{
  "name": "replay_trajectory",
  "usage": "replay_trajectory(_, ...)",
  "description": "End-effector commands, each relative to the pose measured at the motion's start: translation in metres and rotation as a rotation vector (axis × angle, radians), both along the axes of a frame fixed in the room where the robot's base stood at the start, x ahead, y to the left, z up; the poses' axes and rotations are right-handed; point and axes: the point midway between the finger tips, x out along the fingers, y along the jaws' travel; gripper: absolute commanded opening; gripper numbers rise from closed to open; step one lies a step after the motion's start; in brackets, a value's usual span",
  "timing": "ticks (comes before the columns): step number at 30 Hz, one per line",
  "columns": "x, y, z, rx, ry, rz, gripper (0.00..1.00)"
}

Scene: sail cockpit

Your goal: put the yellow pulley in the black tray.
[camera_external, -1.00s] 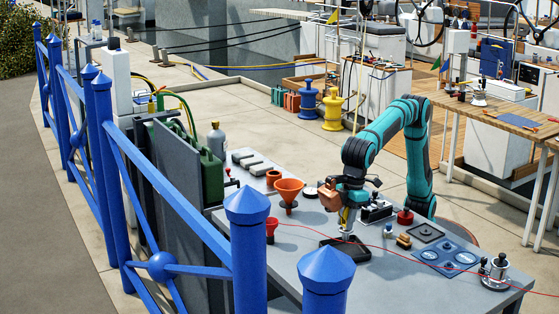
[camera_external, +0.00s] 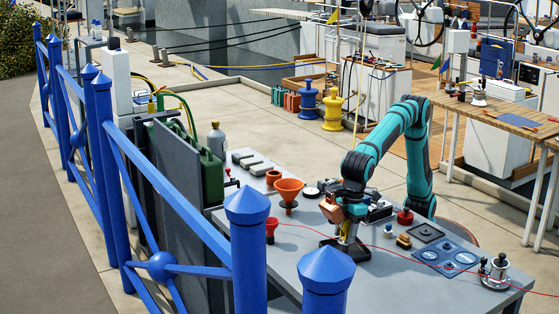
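The black tray (camera_external: 360,254) lies on the grey table in front of my arm. My gripper (camera_external: 346,240) points down over the tray, with its fingertips at or just above the tray's floor. A small patch of yellow shows around the gripper, but I cannot tell whether it is the yellow pulley or part of the gripper. I do not see the pulley clearly anywhere else on the table. The fingers are too small in this view to tell whether they are open or shut.
Left of the tray stand an orange funnel (camera_external: 289,190) and a red funnel (camera_external: 271,228). To the right are a red round item (camera_external: 405,217), a small brown block (camera_external: 403,242), a blue panel (camera_external: 445,256) and a metal winch (camera_external: 494,272). A thin red line crosses the table.

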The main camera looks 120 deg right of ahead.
Motion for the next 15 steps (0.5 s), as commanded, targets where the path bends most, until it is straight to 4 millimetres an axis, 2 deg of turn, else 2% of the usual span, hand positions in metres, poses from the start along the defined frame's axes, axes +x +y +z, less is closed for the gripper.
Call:
replay_trajectory(8, 0.000, 0.000, 0.007, 0.001, -0.002, 0.000, 0.49)
replay_trajectory(15, -0.006, 0.000, 0.045, 0.002, -0.003, 0.000, 0.49)
